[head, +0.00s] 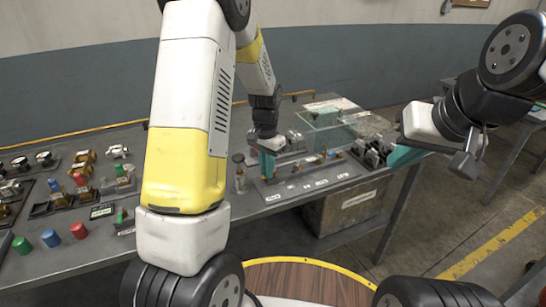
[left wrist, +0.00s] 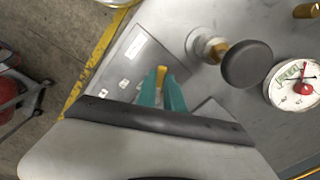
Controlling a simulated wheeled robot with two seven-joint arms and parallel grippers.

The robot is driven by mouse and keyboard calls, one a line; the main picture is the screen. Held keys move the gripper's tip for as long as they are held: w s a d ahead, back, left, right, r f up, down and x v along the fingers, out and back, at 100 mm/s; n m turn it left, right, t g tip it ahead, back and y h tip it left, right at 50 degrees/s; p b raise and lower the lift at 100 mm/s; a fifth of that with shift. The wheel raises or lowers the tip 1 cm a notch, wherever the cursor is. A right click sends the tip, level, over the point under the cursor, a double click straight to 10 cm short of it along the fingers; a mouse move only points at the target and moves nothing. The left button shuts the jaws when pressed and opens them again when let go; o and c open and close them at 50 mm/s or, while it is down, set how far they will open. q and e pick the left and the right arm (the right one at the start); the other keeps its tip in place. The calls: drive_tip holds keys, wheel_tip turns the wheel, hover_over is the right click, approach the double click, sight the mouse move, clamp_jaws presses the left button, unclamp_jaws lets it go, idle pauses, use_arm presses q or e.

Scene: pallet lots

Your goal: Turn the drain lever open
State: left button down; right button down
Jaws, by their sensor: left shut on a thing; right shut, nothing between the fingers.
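The drain lever (left wrist: 161,73) appears as a small yellow-orange piece in the left wrist view, above a grey plate with white labels. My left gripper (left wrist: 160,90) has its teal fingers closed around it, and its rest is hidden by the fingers. In the head view my left gripper (head: 266,164) reaches down at the left end of the labelled panel (head: 305,188), where the lever cannot be made out. My right gripper (head: 402,157) is shut and empty, at the right beyond the panel.
A clear tank (head: 325,130) stands behind the panel. A round black knob (left wrist: 248,64) and a white dial gauge (left wrist: 293,86) are near the left gripper. Red, blue and green cylinders (head: 50,238) and several fittings fill the table's left.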

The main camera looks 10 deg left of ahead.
use_arm(q)
drive_tip(key=n, duration=0.1)
drive_tip(key=d+n, duration=0.1)
drive_tip(key=shift+s+n, duration=0.15)
drive_tip(key=shift+n, duration=0.25)
drive_tip(key=n, duration=0.1)
drive_tip(key=d+n, duration=0.1)
drive_tip(key=n, duration=0.1)
drive_tip(key=shift+d+n, duration=0.1)
drive_tip(key=shift+n, duration=0.2)
drive_tip(key=n, duration=0.2)
drive_tip(key=d+n, duration=0.1)
drive_tip(key=n, duration=0.3)
drive_tip(key=shift+w+d, duration=0.3)
drive_tip(key=shift+d, duration=0.1)
drive_tip(key=c, duration=1.5)
unclamp_jaws()
drive_tip(key=shift+o, duration=0.2)
wheel_tip(320, 180, up, 8)
